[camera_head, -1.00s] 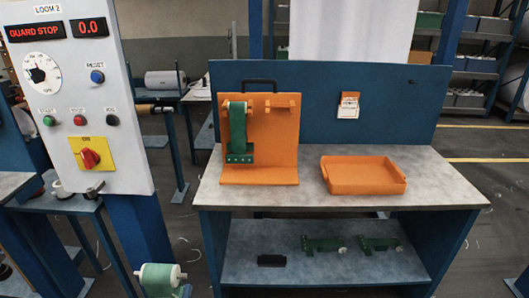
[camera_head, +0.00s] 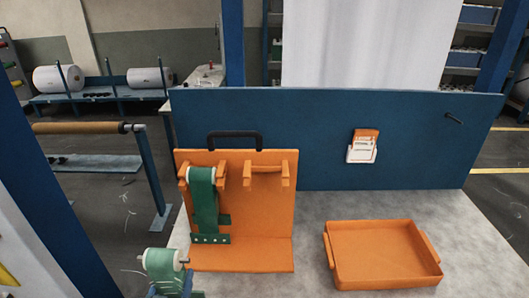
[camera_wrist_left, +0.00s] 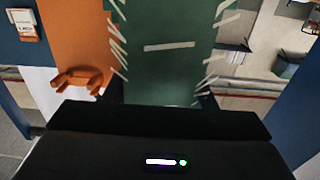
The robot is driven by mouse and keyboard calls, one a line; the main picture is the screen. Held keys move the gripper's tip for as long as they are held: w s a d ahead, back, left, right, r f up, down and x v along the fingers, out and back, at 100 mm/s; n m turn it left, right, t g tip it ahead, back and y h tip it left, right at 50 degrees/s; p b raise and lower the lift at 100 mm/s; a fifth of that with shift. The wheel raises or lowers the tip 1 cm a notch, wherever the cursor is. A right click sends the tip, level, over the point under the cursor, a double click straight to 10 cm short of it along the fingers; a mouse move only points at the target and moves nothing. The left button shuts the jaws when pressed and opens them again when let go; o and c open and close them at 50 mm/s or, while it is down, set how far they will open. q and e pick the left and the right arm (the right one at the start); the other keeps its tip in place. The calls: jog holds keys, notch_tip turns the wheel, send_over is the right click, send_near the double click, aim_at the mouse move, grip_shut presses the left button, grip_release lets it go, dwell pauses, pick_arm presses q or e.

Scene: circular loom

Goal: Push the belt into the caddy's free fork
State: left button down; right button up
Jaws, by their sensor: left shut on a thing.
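The orange caddy (camera_head: 262,222) stands upright on the table in the head view, with a black handle on top. Its left fork (camera_head: 183,180) carries a green belt (camera_head: 206,205) on a white roller. Its right fork (camera_head: 267,168) is empty. A fork of the caddy also shows in the left wrist view (camera_wrist_left: 80,80). My left gripper (camera_wrist_left: 158,98) is shut on another green belt (camera_wrist_left: 165,45) with pale streaks. In the head view this held belt (camera_head: 163,264), with a white roller, is at the lower left, in front of the caddy and apart from it. My right gripper is out of view.
An orange tray (camera_head: 383,285) lies on the grey table (camera_head: 310,205) to the right of the caddy. A blue back panel (camera_head: 410,130) rises behind them, with a card (camera_head: 363,146) and a peg. A blue post (camera_head: 35,195) stands at the left. Bare tabletop separates caddy and tray.

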aim_at(158, 266)
pick_arm(q)
jog(key=r+p, duration=0.2)
jog(key=r, duration=0.1)
jog(key=r+p, duration=0.5)
jog(key=r, duration=0.2)
jog(key=shift+s, duration=0.3)
notch_tip(158, 266, up, 5)
jog(key=p, duration=0.5)
jog(key=shift+f, duration=0.15)
jog(key=shift+w, duration=0.1)
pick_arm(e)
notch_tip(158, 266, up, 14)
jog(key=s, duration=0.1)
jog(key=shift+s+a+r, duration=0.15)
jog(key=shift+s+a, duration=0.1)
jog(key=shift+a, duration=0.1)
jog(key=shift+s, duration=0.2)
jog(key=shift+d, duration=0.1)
